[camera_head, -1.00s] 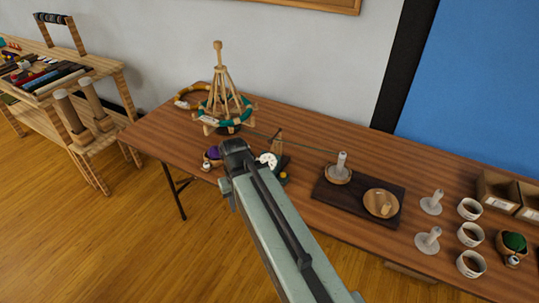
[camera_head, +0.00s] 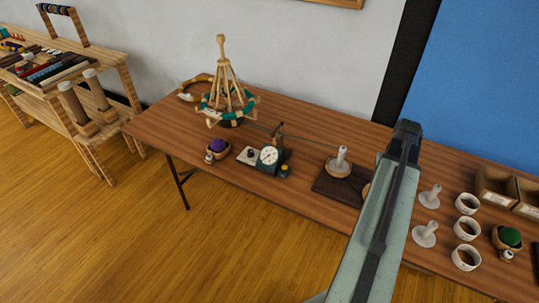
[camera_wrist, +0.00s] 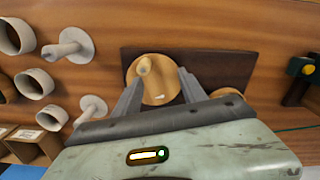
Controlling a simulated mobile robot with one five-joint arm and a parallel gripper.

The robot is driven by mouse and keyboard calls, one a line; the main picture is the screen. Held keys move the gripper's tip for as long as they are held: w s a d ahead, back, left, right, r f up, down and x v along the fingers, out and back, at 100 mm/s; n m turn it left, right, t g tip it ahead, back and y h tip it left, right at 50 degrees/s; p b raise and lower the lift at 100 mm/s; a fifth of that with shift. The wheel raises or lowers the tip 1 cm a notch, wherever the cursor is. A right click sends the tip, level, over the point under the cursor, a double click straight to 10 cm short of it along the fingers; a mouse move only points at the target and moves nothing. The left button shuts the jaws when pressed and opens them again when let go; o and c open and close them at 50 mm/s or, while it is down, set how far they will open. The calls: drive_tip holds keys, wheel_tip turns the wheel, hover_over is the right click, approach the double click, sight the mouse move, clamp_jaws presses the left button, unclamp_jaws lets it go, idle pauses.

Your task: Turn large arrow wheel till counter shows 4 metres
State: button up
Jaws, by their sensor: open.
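The large wheel is a round wooden disc (camera_wrist: 158,92) with an upright peg-like knob (camera_wrist: 143,65) and a small pale mark, set on a dark board (camera_wrist: 195,60). In the head view my arm hides most of it.
A wooden yarn swift (camera_head: 225,95) with teal yarn stands at the table's back left; a strand runs past the counter to a pale spool (camera_head: 341,158). Pale posts (camera_head: 425,235) and white cups (camera_head: 467,230) stand close to the right of the board.

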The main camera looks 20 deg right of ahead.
drive_tip(key=s+d, duration=0.2)
drive_tip(key=shift+s+r, duration=0.1)
drive_tip(key=shift+s, duration=0.25)
wheel_tip(320, 180, down, 9)
drive_tip(key=b, duration=0.9)
